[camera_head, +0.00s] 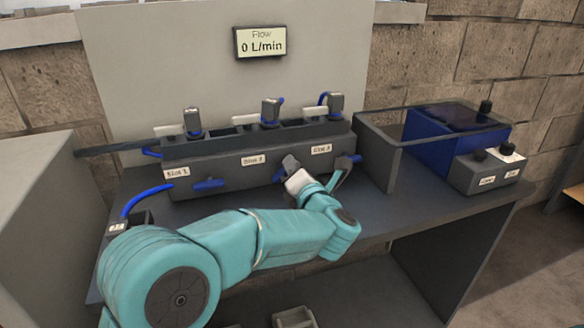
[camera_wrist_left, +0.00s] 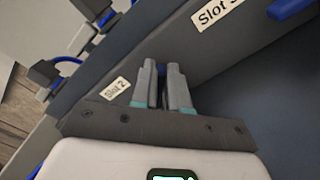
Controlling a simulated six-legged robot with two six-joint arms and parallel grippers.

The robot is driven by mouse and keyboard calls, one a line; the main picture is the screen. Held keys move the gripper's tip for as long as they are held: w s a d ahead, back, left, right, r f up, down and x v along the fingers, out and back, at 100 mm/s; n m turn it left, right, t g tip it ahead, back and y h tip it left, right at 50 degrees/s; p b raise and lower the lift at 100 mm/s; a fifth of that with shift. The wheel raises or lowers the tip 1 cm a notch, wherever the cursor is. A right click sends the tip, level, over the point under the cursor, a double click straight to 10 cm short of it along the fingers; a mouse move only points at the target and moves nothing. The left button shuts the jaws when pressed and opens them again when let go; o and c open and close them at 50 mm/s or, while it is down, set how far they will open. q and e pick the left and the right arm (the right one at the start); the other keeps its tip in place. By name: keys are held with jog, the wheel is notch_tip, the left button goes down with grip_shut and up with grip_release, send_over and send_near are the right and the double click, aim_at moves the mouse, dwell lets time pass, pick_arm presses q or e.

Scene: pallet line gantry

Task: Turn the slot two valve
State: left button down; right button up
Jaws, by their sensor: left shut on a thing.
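The manifold (camera_head: 225,173) is a long dark block on the bench with labels Slot 1, Slot 2 and Slot 3 on its front. The slot two valve (camera_head: 279,175) has a blue handle, mostly hidden behind my gripper in the head view. My left gripper (camera_wrist_left: 161,80) is shut on this handle (camera_wrist_left: 161,71), close to the Slot 2 label (camera_wrist_left: 115,88) in the left wrist view. In the head view the left gripper (camera_head: 300,172) is at the front of the block, its fingertips partly hidden. The slot one handle (camera_head: 208,184) lies roughly level. My right gripper is not in view.
A flow display (camera_head: 260,42) on the back panel reads 0 L/min. The slot three handle (camera_head: 352,158) is just right of my gripper. A grey-walled bay (camera_head: 380,155) with a blue box (camera_head: 430,135) and a small control box (camera_head: 487,172) stand at right.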

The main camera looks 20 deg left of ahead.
pick_arm(q)
jog(key=m, duration=0.3)
jog(key=shift+w+d+f+m+p, duration=0.15)
jog(key=shift+d+f+m+p, duration=0.05)
jog(key=shift+f+m+p, duration=0.35)
jog(key=shift+m+p, duration=0.05)
jog(key=shift+m, duration=0.75)
jog(key=shift+f+m+p, duration=0.2)
jog(key=shift+m+p, duration=0.05)
jog(key=shift+m, duration=0.7)
jog(key=shift+f, duration=0.1)
jog(key=c, duration=1.1)
grip_release()
jog(key=shift+d, duration=0.1)
jog(key=v, duration=1.6)
jog(key=shift+d, duration=0.1)
